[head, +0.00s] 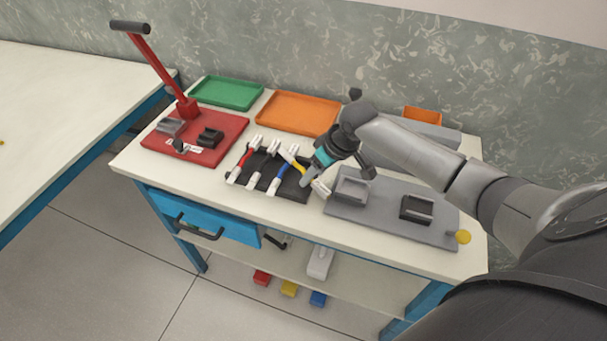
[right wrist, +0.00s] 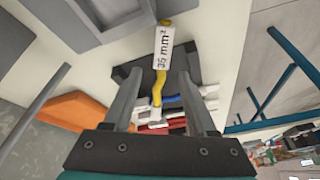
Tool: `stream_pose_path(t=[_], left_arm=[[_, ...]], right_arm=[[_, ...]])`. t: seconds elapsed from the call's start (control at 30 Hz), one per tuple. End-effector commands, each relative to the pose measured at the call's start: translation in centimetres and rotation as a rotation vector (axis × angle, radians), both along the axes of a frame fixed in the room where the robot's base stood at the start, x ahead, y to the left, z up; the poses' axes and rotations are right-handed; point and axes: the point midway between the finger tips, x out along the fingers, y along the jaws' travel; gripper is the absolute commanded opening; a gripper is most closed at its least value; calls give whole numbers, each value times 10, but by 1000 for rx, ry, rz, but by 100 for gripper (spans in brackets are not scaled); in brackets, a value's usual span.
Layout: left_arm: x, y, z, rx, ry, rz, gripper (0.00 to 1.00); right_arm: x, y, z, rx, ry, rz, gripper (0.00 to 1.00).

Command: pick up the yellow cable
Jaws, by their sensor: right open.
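The yellow cable (head: 296,163) lies at the right end of a row of cables on a black rack (head: 259,163), beside a blue cable (head: 276,181) and a red cable (head: 242,160). In the right wrist view the yellow cable (right wrist: 157,92) runs between my fingers, with a white label (right wrist: 163,57) reading "35 mm²". My right gripper (head: 312,178) is open over the right end of the rack; its fingers (right wrist: 158,78) stand either side of the cable with gaps showing. Its arm hides part of the bench behind. My left gripper is not in view.
A grey plate (head: 375,225) with two blocks lies right of the rack. A red press base (head: 218,154) with a tall lever stands left. A green tray (head: 227,93) and an orange tray (head: 297,113) lie behind. The bench front edge is clear.

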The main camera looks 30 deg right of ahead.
Motion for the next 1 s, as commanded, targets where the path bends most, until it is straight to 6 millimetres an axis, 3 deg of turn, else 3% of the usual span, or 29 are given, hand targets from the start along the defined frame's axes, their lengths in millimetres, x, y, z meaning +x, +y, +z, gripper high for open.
stream_pose_path(t=[0.1, 0.33, 0.83, 1.0], left_arm=[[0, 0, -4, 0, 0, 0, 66], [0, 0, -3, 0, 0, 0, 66], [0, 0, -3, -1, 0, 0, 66], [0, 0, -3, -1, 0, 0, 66]], right_arm=[[3, 2, -9, 0, 0, 1, 57], [3, 2, -9, -1, 0, 1, 57], [3, 2, -9, -1, 0, 1, 2], [3, 2, -9, -1, 0, 1, 0]])
